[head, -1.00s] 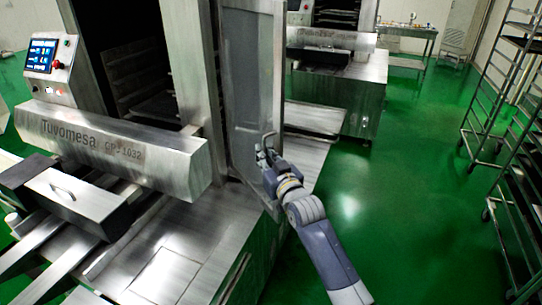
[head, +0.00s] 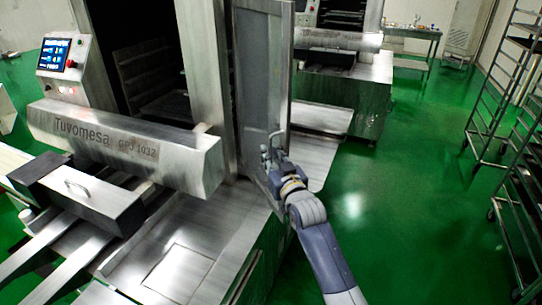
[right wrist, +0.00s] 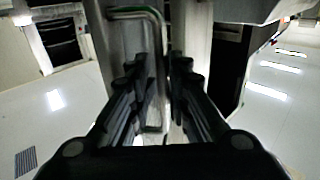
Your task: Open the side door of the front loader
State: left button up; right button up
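The side door (head: 262,70) of the front loader is a tall grey metal panel with a recessed middle. It stands out at an angle from the loader's frame (head: 204,60). Its handle (head: 275,140) is a bent bar on the lower part, partly hidden by my right gripper (head: 269,156). In the right wrist view the handle (right wrist: 135,13) runs down between the fingers of my right gripper (right wrist: 162,75). The fingers are close together around the bar; exact contact is dark and hard to see. My left gripper is not in view.
The machine's front beam (head: 120,145) and a low metal deck (head: 180,245) lie left of the arm. Another machine (head: 340,90) stands behind the door. Wheeled racks (head: 500,110) stand at the right. Green floor (head: 400,200) between them is clear.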

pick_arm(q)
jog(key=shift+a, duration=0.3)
pick_arm(e)
jog(key=v, duration=1.2)
